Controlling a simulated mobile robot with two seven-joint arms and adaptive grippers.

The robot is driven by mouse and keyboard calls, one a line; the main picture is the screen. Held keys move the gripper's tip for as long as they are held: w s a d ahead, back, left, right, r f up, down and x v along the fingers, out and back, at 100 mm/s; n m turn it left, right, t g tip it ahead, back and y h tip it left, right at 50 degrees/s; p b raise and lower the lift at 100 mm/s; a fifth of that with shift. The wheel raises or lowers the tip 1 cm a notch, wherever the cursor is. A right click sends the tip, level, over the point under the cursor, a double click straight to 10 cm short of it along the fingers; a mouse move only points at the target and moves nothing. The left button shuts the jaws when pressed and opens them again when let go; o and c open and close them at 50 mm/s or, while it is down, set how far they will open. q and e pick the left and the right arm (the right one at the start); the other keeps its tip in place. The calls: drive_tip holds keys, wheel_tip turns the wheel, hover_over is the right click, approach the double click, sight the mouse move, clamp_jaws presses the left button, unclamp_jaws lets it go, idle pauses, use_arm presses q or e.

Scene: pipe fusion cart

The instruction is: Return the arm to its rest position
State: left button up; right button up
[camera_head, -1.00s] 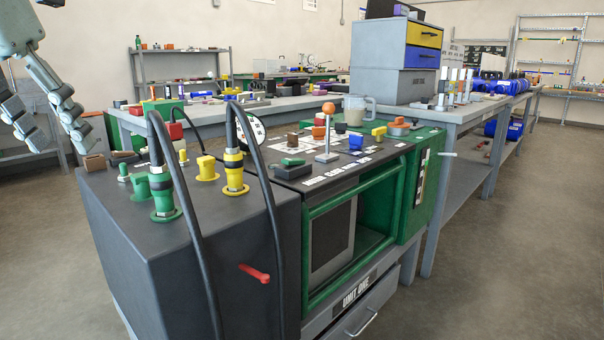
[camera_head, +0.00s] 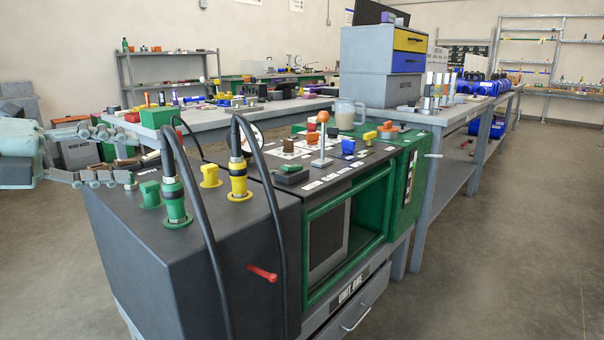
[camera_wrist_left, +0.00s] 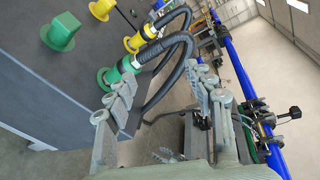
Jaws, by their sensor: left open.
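My left gripper (camera_head: 132,158) is at the left of the head view, roughly level, its fingers pointing right. The fingers are spread apart with nothing between them. They are by the far left corner of the dark cart box (camera_head: 200,255), left of the green cap (camera_head: 149,194). In the left wrist view my left gripper (camera_wrist_left: 167,80) also shows open, with black cables and the green plug (camera_wrist_left: 118,75) beyond the fingers. I cannot tell the exact gap to the cart. My right gripper is not in view.
Two black cables (camera_head: 265,190) arch up from the green and yellow plugs (camera_head: 238,180) on the cart top. A red lever (camera_head: 262,273) sticks out of its front. A grey bench (camera_head: 205,118) stands behind. Floor at the right is clear.

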use_arm(q)
drive_tip(key=w+a+f+n+t+y+p, duration=0.2)
drive_tip(key=w+a+f+n+t+y, duration=0.3)
drive_tip(key=a+f+n+t, duration=0.65)
drive_tip(key=s+a+f+n+g+y+p, duration=0.1)
drive_tip(key=s+f+n+g+y, duration=0.15)
drive_tip(key=f+n, duration=0.2)
drive_tip(key=s+a+f+n+g+y, duration=0.1)
drive_tip(key=f+n+g+y, duration=0.1)
drive_tip(key=f+n+y, duration=0.3)
drive_tip(key=s+a+f+n+g+y+p, duration=0.1)
drive_tip(key=s+a+f+n+g+y, duration=0.15)
drive_tip(key=f, duration=0.35)
drive_tip(key=s+d+f+n+g, duration=0.35)
drive_tip(key=s+f, duration=0.25)
drive_tip(key=f, duration=0.4)
drive_tip(key=s+d+f+n+g+h+p, duration=0.2)
drive_tip(key=s+d+f+g, duration=0.6)
drive_tip(key=s+d+f, duration=0.6)
drive_tip(key=s+n, duration=0.1)
drive_tip(key=s, duration=0.2)
drive_tip(key=shift+s+d+f+h, duration=0.15)
drive_tip(key=shift+s+d+h, duration=0.2)
drive_tip(key=shift+s+h, duration=0.05)
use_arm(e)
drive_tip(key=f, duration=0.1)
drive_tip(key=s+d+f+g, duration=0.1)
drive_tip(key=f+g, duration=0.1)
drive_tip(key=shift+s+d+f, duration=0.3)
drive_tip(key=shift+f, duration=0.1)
